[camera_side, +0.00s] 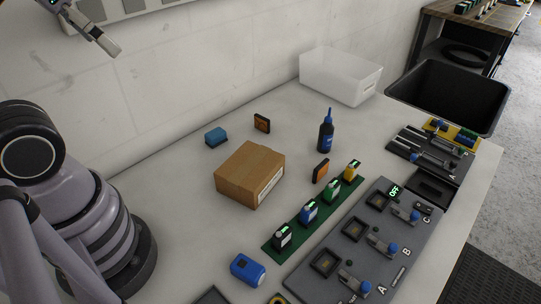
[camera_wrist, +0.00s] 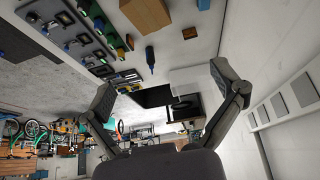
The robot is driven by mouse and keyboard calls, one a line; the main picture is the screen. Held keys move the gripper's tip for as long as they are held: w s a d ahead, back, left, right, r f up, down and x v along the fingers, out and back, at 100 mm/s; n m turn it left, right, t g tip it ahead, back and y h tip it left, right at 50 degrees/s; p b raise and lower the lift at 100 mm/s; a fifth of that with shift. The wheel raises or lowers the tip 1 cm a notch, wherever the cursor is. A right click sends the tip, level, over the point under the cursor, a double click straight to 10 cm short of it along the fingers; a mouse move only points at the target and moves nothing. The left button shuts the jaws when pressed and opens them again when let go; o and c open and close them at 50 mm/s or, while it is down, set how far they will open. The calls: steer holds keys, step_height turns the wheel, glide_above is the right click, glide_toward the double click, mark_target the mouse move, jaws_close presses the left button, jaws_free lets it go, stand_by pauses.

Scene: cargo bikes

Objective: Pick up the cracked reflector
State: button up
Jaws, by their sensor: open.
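Two small orange and dark reflectors stand on the table. One reflector (camera_side: 262,123) is near the wall, behind the cardboard box; it also shows in the wrist view (camera_wrist: 189,32). The other reflector (camera_side: 321,170) is between the box and the green strip, and shows in the wrist view (camera_wrist: 129,41). Both are too small to tell which is cracked. My gripper (camera_wrist: 161,78) is open and empty, its two fingers spread wide. In the side view, part of it shows high at the top left, well away from both reflectors.
A cardboard box (camera_side: 240,187), blue block (camera_side: 216,136) and dark bottle (camera_side: 326,134) stand near the reflectors. A grey fixture board (camera_side: 331,244) lies in front. A translucent bin (camera_side: 347,84) and black bin (camera_side: 447,91) are farther back.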

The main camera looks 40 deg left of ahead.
steer(key=t+y, duration=0.1)
steer(key=t, duration=0.7)
glide_above(262, 117)
steer(key=s, duration=1.2)
step_height(262, 117, down, 33)
steer(key=shift+n, duration=0.4)
steer(key=x, duration=0.5)
steer(key=d+x, duration=0.1)
steer(key=x, duration=0.2)
steer(key=shift+w+r, duration=0.1)
steer(key=shift+w, duration=0.05)
steer(key=shift+f+x, duration=0.15)
steer(key=shift+x, duration=1.2)
steer(key=shift+f+x, duration=0.15)
steer(key=shift+x, duration=1.2)
steer(key=c, duration=1)
steer(key=shift+c, duration=0.2)
